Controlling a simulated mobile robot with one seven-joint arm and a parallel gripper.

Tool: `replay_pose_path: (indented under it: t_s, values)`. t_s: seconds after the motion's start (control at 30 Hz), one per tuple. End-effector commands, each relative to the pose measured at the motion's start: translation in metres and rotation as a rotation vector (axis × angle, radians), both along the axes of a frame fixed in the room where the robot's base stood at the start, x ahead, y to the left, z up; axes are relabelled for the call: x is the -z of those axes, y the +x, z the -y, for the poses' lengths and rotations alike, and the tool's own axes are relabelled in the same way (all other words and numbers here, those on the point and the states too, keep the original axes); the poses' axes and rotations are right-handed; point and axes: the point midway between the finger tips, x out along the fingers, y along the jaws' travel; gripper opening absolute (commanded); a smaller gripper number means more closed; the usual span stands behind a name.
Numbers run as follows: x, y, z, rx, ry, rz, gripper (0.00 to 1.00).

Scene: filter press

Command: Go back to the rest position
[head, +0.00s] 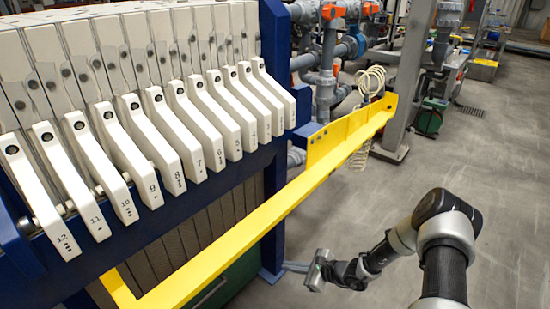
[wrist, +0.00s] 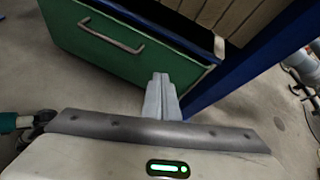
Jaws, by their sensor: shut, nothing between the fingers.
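My gripper (head: 291,266) is in the lower middle of the head view, low over the floor and to the right of the press. Its fingers point left toward the foot of the blue press post (head: 272,225). In the wrist view the two grey fingers of my gripper (wrist: 161,80) are together with nothing between them. In that view they point toward the lower edge of a green drawer or box front (wrist: 95,40) with a metal handle (wrist: 112,36). I cannot tell whether they touch anything.
The filter press has a row of numbered white plate handles (head: 183,125) at the left. A yellow rail (head: 255,215) runs along its front, above my gripper. A grey column (head: 404,85) and pipes (head: 328,75) stand behind. Open grey floor (head: 500,170) lies at the right.

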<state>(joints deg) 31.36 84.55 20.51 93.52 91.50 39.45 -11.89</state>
Motion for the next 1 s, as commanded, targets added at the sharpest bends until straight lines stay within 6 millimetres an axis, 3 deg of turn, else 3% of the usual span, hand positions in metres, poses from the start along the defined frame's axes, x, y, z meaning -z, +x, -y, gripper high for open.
replay_pose_path:
  t_s: [0.23, 0.47, 0.7, 1.0]
  values:
    - [-0.113, 0.005, -0.005, -0.309, -0.174, 0.194, 0.0]
    - [-0.231, -0.026, -0.01, -0.656, -0.408, 0.379, 0.0]
    - [-0.335, -0.086, -0.003, -0.966, -0.683, 0.528, 0.0]
    - [-0.431, -0.179, 0.026, -1.247, -1.063, 0.66, 0.0]
